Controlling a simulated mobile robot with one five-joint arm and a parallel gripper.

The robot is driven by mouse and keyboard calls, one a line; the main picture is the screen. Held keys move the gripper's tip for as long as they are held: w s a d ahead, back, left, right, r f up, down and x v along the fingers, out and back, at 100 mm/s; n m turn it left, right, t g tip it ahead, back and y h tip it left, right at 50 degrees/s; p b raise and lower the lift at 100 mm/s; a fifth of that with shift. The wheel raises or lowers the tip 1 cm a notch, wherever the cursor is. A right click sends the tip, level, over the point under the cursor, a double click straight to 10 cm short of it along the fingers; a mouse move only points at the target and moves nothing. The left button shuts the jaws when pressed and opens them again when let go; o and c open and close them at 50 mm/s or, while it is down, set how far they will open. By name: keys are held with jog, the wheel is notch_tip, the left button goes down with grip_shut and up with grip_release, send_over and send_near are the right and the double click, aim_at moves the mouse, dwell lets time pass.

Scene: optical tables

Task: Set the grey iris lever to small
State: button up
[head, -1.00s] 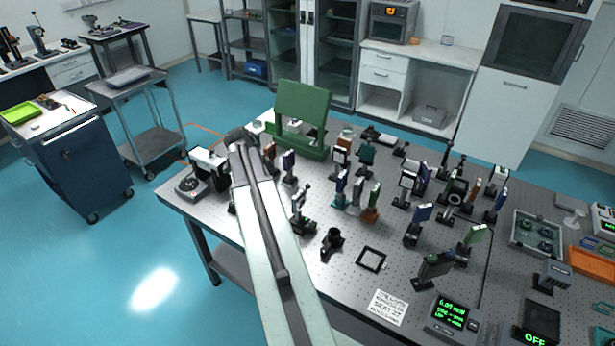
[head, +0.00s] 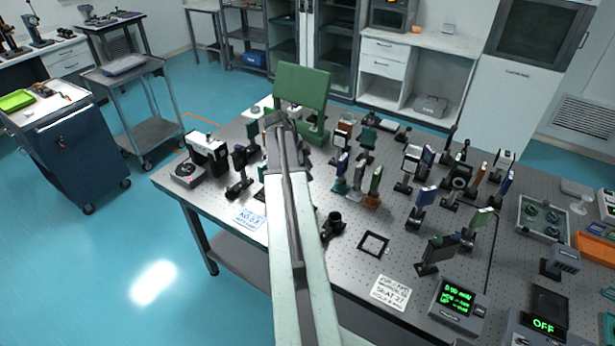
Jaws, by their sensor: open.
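I cannot make out the grey iris lever in the head view. A dark ring-shaped mount (head: 459,183) stands among the optics at the right of the table, but I cannot tell whether it is the iris. My pale arm reaches from the bottom edge up over the left part of the optical table (head: 225,262). Its dark far joint is in front of the green panel's base. My gripper is hidden behind or below the arm, so its fingers do not show.
Several post-mounted optics crowd the table around and right of my arm. A green panel (head: 302,85) stands at the back. A black square frame (head: 373,243) lies in front, near a green-lit meter (head: 459,304). Open floor lies left of the table.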

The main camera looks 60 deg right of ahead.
grip_shut()
dwell(1.4)
